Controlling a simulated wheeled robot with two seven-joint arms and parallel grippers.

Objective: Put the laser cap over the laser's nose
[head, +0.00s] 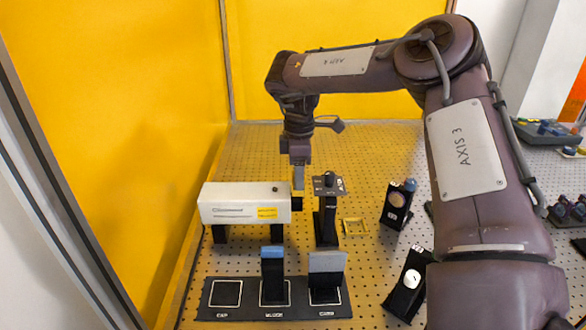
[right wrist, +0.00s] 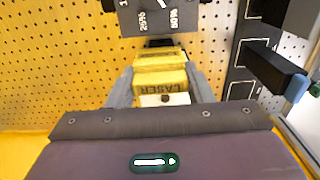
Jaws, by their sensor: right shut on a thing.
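The laser (head: 243,203) is a pale grey box on dark legs. Its nose end faces right. My right gripper (head: 299,187) points down at that end, shut on the yellow laser cap. In the right wrist view, the cap (right wrist: 160,76) sits between the fingers and carries the word LASER. A pale surface with a small dark knob (right wrist: 165,99) shows just below it, against the cap's edge. The cap is right at the nose, but how far it covers the nose is hidden. My left gripper is not in view.
A black post with a marked top plate (head: 328,186) stands close right of the nose. In front, a dark tray (head: 210,311) has an empty CAP slot, a blue-topped block (head: 273,253) and a grey-topped block (head: 327,262). Black mounts (head: 398,205) stand farther right.

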